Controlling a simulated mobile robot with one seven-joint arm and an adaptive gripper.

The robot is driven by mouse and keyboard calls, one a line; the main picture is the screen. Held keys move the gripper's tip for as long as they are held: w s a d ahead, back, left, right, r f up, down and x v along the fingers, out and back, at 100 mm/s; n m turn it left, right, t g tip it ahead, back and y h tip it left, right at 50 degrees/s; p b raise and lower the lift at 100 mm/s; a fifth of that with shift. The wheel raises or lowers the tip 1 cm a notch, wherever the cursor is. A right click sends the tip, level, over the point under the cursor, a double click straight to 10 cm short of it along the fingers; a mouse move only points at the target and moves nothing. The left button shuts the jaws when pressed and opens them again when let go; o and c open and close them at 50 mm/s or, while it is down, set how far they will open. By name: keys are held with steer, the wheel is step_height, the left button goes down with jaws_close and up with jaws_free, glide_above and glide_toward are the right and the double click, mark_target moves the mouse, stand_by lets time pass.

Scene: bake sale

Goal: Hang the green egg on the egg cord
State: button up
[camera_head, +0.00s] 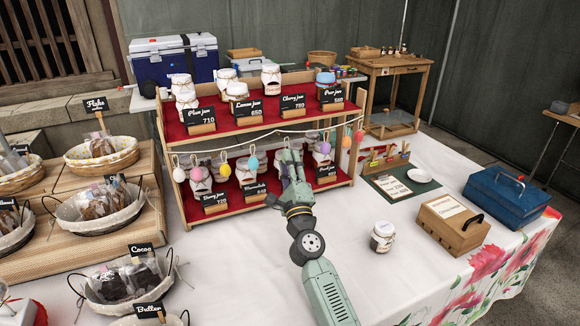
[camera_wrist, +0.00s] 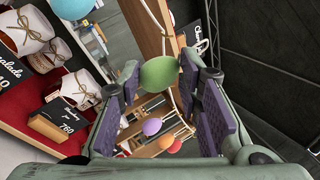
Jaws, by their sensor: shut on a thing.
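My gripper (camera_wrist: 160,78) is shut on a green egg (camera_wrist: 159,72), held between the fingertips in the wrist view. In the head view my gripper (camera_head: 291,160) is in front of the shelf rack at the cord's height, and it hides the held egg. The white egg cord (camera_head: 240,146) runs along the front of the rack. Whether the held egg touches the cord, I cannot tell.
The wooden rack (camera_head: 162,130) holds jars and black price signs close around my gripper. In the wrist view, purple (camera_wrist: 152,126) and orange (camera_wrist: 166,142) eggs hang beyond it, and a blue egg (camera_wrist: 72,8) is upper left. A jar (camera_head: 382,238) stands on the white tablecloth to the right.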

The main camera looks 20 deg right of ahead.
steer(key=w+f, duration=0.1)
steer(key=w, duration=0.6)
steer(key=shift+a, duration=0.15)
stand_by(0.5)
steer(key=shift+f, duration=0.1)
stand_by(0.5)
steer(key=o, duration=1)
steer(key=shift+s, duration=0.1)
